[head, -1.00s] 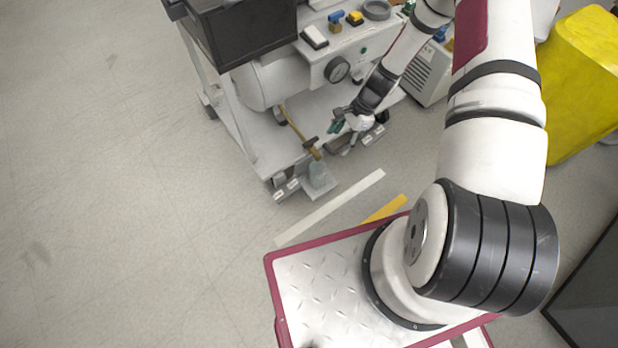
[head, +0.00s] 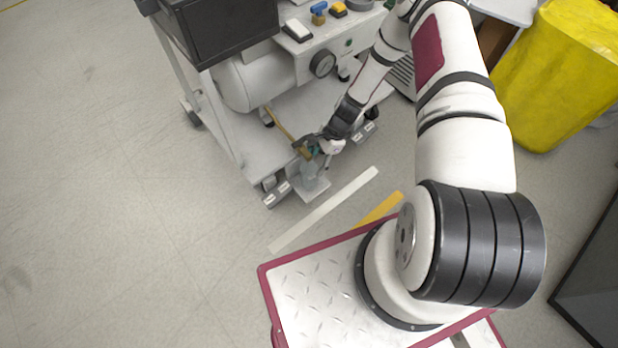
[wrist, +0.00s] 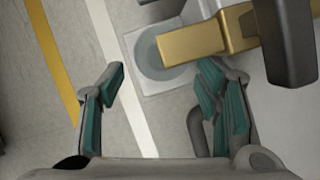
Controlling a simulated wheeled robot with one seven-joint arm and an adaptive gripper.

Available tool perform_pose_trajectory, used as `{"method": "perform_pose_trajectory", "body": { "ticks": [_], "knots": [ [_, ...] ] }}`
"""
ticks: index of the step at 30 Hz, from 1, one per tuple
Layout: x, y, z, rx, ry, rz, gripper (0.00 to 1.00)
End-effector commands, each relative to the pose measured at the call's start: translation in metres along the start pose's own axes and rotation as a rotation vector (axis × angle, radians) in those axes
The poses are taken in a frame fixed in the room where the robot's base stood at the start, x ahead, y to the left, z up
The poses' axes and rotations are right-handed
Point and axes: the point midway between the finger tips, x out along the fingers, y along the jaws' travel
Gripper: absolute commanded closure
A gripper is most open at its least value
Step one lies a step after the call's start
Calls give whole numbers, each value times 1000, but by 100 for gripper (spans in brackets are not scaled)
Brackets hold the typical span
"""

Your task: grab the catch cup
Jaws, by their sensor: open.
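The catch cup (head: 309,178) is a translucent grey-green cup on a small pale square pad (head: 322,191) on the floor by the compressor cart. In the wrist view the cup (wrist: 152,58) shows as a pale round shape, partly hidden under a brass pipe (wrist: 195,42). My gripper (head: 318,150) is beside the top of the cup in the head view. In the wrist view my gripper (wrist: 160,92) has its teal-padded fingers spread, with nothing between the pads. The cup lies ahead of the gap between them. I cannot tell whether a finger touches the pipe.
The cart (head: 232,130) carries a white tank (head: 245,82) and a pressure gauge (head: 322,64). A dark block (wrist: 287,40) stands close to the right finger in the wrist view. White tape (head: 325,208) and yellow tape (head: 380,209) mark the floor. Open floor lies left.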

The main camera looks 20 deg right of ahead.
Motion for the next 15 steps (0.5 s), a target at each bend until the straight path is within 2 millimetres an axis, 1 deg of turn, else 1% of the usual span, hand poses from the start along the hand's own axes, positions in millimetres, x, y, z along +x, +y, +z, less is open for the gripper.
{"method": "perform_pose_trajectory", "body": {
  "ticks": [1,9,12,15],
  "knots": [
    [7,0,-1,0,-1,1,42],
    [41,-2,-1,-1,0,1,42],
    [47,-2,-1,-1,0,1,42],
    [46,-2,0,-1,0,0,42]
  ]
}}
